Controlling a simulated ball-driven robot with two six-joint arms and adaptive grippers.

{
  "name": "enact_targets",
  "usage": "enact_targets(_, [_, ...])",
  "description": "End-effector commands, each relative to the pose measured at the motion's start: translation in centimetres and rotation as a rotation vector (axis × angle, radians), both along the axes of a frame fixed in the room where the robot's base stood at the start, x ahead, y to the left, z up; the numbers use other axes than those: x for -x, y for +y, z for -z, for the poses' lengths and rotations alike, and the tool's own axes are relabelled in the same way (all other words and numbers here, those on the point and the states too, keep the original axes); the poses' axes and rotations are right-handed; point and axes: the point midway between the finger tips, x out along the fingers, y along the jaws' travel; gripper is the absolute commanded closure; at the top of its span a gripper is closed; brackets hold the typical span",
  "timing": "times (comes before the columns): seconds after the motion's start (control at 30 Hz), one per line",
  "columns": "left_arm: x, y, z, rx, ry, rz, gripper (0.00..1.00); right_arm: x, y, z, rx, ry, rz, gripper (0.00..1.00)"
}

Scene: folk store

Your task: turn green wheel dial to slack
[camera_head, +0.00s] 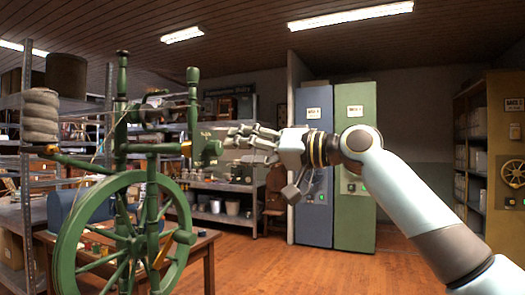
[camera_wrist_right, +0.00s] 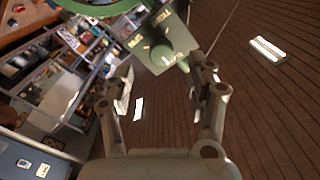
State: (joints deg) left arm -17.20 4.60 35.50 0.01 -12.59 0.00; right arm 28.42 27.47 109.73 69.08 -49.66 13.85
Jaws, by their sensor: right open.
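The green spinning wheel (camera_head: 62,245) stands at the left, with a large spoked wheel and upright posts. Its green dial (camera_head: 212,148) sticks out on the right side of the upper frame. My left gripper is not in view.
The wheel stands by a wooden table (camera_head: 205,243). Metal shelves with pots and boxes stand behind it. A blue cabinet (camera_head: 313,212) and a green cabinet (camera_head: 354,222) stand at the back. The wooden floor on the right is clear.

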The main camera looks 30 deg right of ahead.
Motion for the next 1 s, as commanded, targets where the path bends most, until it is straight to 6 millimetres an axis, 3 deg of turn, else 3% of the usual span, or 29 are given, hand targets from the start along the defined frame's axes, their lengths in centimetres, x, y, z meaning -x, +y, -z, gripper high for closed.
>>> enact_targets(0.1, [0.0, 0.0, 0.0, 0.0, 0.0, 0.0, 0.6, 1.8, -1.4, 0.2, 0.008, 0.004, 0.0, 0.44])
enact_targets(0.3, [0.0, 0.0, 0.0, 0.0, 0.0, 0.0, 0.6, 3.4, -2.7, 0.1, 0.002, 0.003, 0.0, 0.44])
enact_targets(0.9, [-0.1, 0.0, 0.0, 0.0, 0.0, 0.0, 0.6, 3.8, -3.0, 0.0, -0.001, 0.002, -0.001, 0.44])
enact_targets(1.0, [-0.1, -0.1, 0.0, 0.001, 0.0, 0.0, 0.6, 3.9, -2.9, 1.0, -0.004, 0.02, -0.003, 0.44])
